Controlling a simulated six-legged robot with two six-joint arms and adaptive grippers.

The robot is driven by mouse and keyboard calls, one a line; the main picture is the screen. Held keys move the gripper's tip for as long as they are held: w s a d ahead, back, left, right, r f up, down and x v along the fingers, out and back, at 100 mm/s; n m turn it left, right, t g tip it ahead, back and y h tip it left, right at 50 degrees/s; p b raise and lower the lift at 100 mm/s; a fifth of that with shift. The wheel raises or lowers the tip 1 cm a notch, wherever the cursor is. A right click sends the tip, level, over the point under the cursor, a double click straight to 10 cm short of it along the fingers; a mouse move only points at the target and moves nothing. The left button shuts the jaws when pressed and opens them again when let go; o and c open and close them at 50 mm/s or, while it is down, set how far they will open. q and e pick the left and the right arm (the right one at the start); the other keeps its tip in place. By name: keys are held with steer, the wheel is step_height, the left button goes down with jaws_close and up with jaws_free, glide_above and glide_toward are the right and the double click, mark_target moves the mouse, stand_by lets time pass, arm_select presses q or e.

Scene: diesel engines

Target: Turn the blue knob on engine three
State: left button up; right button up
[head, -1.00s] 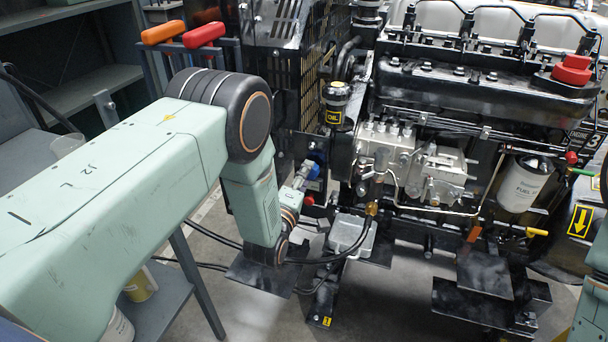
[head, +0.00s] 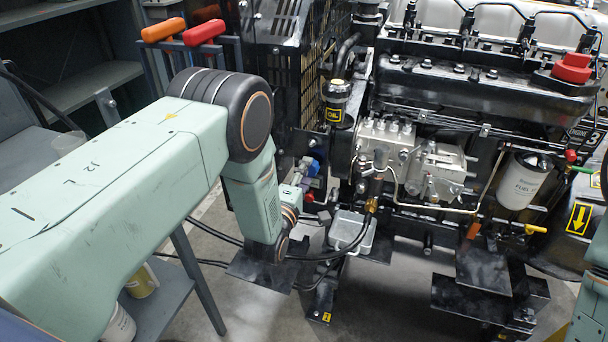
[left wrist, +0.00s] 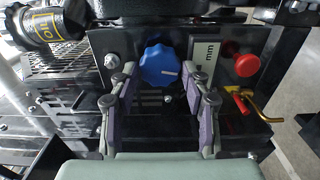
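The blue knob (left wrist: 160,66) has a scalloped rim and a white mark pointing to the right in the left wrist view. It sits on a dark panel on the engine marked 3 (head: 583,137). In the head view the blue knob (head: 314,166) is partly hidden by my left wrist. My left gripper (left wrist: 158,82) is open, one finger on each side below the knob, with nothing between them. Its fingertips appear just short of the knob; I cannot tell whether they touch it. My right gripper is out of view.
An oil filler with a black cap (left wrist: 66,20) juts out at upper left. A bolt head (left wrist: 112,61) is left of the knob.

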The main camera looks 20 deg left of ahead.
arm_select(q)
steer(key=o, duration=0.3)
steer(key=s, duration=1.2)
steer(key=shift+a, duration=0.25)
